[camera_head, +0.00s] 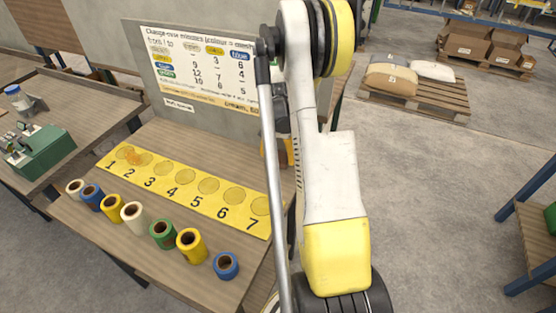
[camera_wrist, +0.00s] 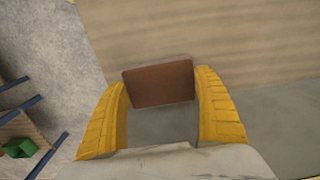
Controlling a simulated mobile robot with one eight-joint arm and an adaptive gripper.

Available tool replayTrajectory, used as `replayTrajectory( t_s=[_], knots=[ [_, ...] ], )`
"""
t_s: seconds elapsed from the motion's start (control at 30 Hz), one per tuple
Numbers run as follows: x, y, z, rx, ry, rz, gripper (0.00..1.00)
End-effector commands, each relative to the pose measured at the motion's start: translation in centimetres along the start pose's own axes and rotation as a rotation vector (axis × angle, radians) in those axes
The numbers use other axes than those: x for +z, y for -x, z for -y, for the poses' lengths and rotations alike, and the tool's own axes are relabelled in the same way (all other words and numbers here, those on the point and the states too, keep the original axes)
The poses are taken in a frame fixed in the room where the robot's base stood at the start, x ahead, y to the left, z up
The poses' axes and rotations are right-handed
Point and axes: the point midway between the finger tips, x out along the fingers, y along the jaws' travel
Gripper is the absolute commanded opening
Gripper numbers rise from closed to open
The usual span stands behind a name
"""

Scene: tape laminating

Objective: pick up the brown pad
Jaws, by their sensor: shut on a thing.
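The brown pad (camera_wrist: 158,83) is a flat, reddish-brown rectangular piece. In the wrist view it sits between the two yellow fingers of my gripper (camera_wrist: 161,88), which is shut on it from both sides. A wooden surface shows beyond the pad; I cannot tell how far the pad is from it. In the head view my arm hides the pad, and only a bit of the gripper's yellow-orange fingers shows behind the arm.
A wooden table (camera_head: 160,278) holds a yellow numbered strip (camera_head: 190,183) and a row of coloured tape rolls (camera_head: 162,234). A board with a chart (camera_head: 205,62) stands at its back. A green machine (camera_head: 42,150) is on the left table. Open floor (camera_head: 425,180) lies to the right.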

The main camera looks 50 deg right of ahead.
Motion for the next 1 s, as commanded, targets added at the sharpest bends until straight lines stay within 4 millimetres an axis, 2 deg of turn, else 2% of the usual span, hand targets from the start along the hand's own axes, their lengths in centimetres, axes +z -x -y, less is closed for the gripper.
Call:
replayTrajectory(
  t_s=[0.03,0.3,0.5,0.7,1.0],
  knots=[
    [0.0,1.5,0.0,0.000,0.000,0.000,0.52],
    [4.0,4.7,-4.3,0.000,-0.002,0.000,0.52],
    [6.3,6.6,-6.7,0.000,-0.001,0.000,0.52],
    [7.7,7.6,-8.1,0.000,-0.001,0.000,0.52],
    [8.0,7.8,-8.5,0.000,0.000,0.000,0.52]
  ],
)
